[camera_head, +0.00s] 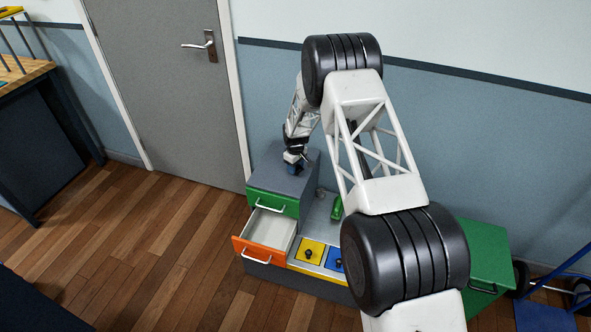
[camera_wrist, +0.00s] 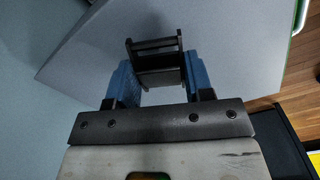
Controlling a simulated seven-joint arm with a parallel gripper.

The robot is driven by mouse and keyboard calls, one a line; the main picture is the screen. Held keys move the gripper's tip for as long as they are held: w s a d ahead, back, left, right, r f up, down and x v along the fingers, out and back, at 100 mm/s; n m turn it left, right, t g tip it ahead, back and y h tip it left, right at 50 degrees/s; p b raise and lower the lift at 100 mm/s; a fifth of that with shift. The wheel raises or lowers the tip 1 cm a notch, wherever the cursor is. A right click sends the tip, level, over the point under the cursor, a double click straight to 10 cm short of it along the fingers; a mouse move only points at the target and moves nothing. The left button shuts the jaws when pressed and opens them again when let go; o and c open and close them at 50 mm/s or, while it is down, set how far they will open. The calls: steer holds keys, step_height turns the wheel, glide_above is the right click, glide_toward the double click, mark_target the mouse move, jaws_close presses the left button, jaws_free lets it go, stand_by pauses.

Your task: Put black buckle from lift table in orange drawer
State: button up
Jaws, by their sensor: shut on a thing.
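My gripper (camera_head: 295,166) is above the grey top of the drawer unit (camera_head: 265,178). In the wrist view, its two blue fingers are shut on a black buckle (camera_wrist: 157,48), which sticks out past the fingertips. The buckle is too small to make out in the head view. The orange drawer (camera_head: 262,255) is pulled out under the shut green drawer (camera_head: 272,203), and its pale inside looks empty. The gripper is behind and above the open drawer. I cannot tell which thing is the lift table.
A yellow panel (camera_head: 311,252) and a blue panel (camera_head: 334,262), each with a black knob, lie right of the open drawer. A green object (camera_head: 337,208) stands behind them. A green cabinet (camera_head: 488,262) is at the right. The floor (camera_head: 170,230) before the drawer is clear.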

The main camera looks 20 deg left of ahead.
steer(key=shift+r, duration=0.6)
steer(key=shift+s+r, duration=0.15)
steer(key=shift+r, duration=0.15)
steer(key=s+d+r, duration=0.1)
steer(key=s+d, duration=0.6)
steer(key=s, duration=0.6)
steer(key=shift+s+d+r, duration=0.15)
steer(key=shift+s+d, duration=0.15)
steer(key=shift+d, duration=0.1)
steer(key=shift+d, duration=0.1)
